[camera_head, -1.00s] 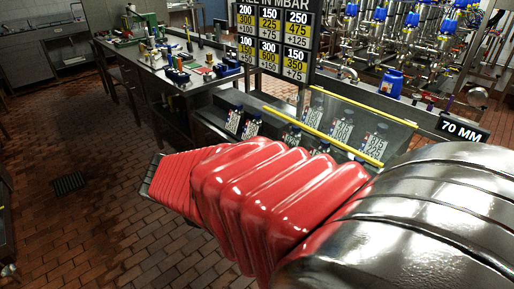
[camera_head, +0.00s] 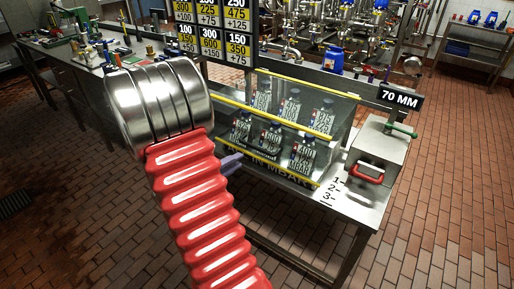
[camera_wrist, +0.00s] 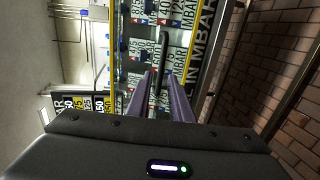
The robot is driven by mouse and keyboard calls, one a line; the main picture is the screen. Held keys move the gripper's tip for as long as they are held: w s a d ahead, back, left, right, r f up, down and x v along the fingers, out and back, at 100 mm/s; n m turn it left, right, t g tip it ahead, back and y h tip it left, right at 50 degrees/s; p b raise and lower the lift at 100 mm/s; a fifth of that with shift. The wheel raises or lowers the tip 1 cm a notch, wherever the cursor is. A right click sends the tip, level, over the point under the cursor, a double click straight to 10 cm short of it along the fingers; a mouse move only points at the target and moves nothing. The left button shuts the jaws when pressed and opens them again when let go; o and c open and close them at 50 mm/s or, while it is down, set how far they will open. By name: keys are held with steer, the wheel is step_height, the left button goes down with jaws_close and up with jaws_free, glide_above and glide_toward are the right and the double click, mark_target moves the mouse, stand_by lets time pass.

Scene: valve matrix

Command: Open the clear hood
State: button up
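The clear hood (camera_head: 270,113) has yellow edges and covers two rows of small bottles with white number labels in the head view. It looks lowered over them. In the wrist view, a black bar-like handle (camera_wrist: 163,50) stands in front of the labelled rows. My gripper (camera_wrist: 160,74) has two purple fingers, spread apart, with the handle's end seen between them. I cannot tell whether they touch it. In the head view, one purple finger (camera_head: 231,163) shows beside my red arm sleeve; the rest is hidden.
A pressure number board (camera_head: 211,30) stands behind the hood. To the right are a metal box (camera_head: 380,145) with a red handle and a 70 MM sign (camera_head: 400,98). A cluttered workbench (camera_head: 75,75) is at left. Brick floor is open at right.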

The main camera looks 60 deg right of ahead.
mark_target(258, 149)
steer(key=shift+w+d+f+t, duration=0.25)
steer(key=shift+d+f+t, duration=0.05)
steer(key=shift+d+f, duration=0.35)
steer(key=x, duration=1.3)
steer(key=shift+d+r, duration=0.1)
steer(key=shift+d, duration=0.25)
steer(key=shift+c, duration=0.6)
jaws_close()
